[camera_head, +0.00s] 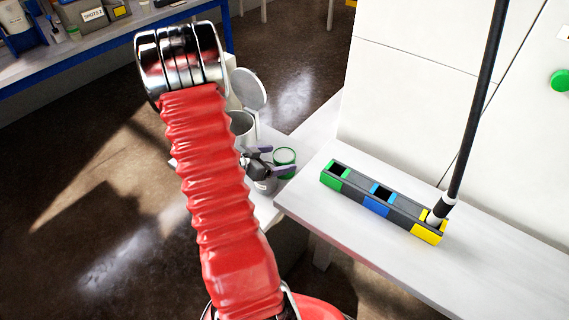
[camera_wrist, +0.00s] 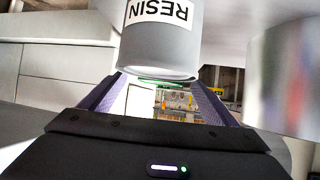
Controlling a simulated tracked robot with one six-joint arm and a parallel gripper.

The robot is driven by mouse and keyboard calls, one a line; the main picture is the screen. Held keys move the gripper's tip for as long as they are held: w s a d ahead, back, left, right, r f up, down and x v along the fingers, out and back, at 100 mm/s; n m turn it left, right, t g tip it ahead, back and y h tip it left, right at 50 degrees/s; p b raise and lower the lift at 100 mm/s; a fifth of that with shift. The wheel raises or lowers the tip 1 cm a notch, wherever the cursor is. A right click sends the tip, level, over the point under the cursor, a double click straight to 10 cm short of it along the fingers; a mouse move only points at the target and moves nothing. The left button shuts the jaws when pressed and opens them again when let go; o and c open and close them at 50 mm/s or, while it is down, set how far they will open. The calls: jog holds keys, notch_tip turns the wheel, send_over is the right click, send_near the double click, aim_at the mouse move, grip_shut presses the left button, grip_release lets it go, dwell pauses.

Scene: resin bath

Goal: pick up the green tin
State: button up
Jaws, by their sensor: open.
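The green tin (camera_head: 285,155) shows in the head view as a green-rimmed round shape at the edge of the low white bench. Part of it is hidden by my gripper (camera_head: 273,160). In the wrist view only a thin green rim (camera_wrist: 160,83) shows, beyond a grey tin labelled RESIN (camera_wrist: 158,45). That view is upside down. My gripper (camera_wrist: 158,86) is open, its purple fingers apart on both sides. The RESIN tin stands near the fingers; I cannot tell whether they touch it. Nothing is visibly held.
A pale pot (camera_head: 241,126) with a raised round lid (camera_head: 250,88) stands behind my gripper. On the white counter at right lies a dark rack (camera_head: 404,217) with green, blue and yellow slots. A black rod (camera_head: 475,105) stands in its yellow end. A blue-edged workbench (camera_head: 110,52) is at upper left.

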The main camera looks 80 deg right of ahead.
jog(key=x, duration=0.4)
dwell(0.5)
jog(key=c, duration=1.5)
jog(key=shift+o, duration=0.2)
jog(key=shift+r, duration=5.05)
